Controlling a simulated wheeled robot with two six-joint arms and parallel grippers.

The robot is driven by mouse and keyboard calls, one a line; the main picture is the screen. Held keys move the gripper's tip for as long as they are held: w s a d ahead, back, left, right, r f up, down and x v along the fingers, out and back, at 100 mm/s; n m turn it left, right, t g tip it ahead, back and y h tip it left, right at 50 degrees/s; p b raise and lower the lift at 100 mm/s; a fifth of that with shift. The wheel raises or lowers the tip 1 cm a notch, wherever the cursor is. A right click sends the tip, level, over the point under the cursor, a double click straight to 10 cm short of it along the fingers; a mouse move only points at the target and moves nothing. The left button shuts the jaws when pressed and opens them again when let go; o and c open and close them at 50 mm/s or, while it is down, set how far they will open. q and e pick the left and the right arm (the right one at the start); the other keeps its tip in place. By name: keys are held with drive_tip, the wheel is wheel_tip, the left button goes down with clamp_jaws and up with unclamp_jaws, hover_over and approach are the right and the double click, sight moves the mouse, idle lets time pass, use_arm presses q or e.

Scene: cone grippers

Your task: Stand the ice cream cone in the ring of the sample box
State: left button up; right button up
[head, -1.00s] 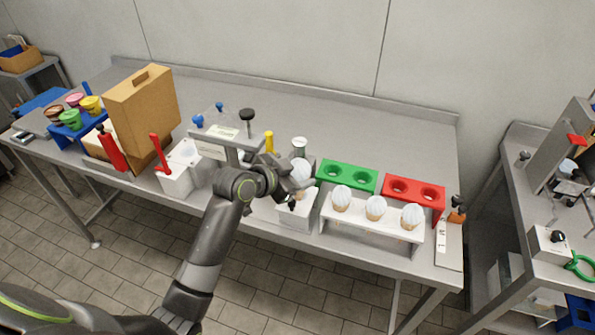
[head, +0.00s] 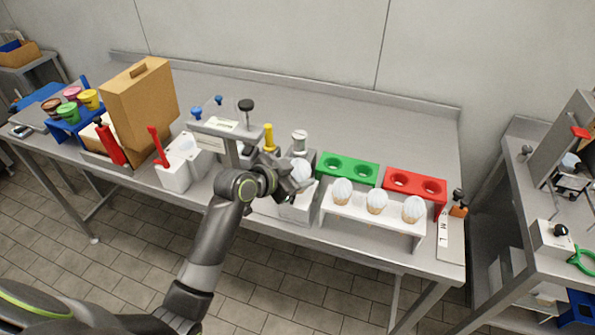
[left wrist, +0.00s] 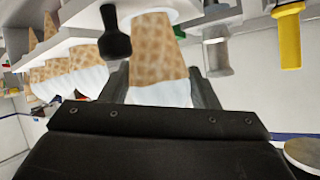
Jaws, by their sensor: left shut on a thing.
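My left gripper (head: 299,186) is shut on an ice cream cone (head: 299,169) with a white top. In the left wrist view its white top sits between the fingers (left wrist: 160,92) and its waffle part (left wrist: 158,50) points away from them. In the head view the cone is over the white sample box (head: 297,212) left of the cone rack. In the left wrist view the narrow end meets a white rim (left wrist: 168,14); I cannot tell how deep it sits there. My gripper and arm partly hide the box. My right gripper is out of view.
A white rack (head: 372,229) with several cones stands close on the right. Green (head: 348,170) and red (head: 415,185) holders stand behind it. A grey press-like stand (head: 225,131) and a yellow-handled tool (head: 268,138) are close on the left.

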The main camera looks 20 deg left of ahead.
use_arm(q)
drive_tip(key=o, duration=0.8)
drive_tip(key=shift+o, duration=0.2)
drive_tip(key=b+v, duration=0.1)
drive_tip(key=v, duration=1.6)
drive_tip(key=shift+s+r, duration=0.15)
drive_tip(key=shift+s, duration=0.05)
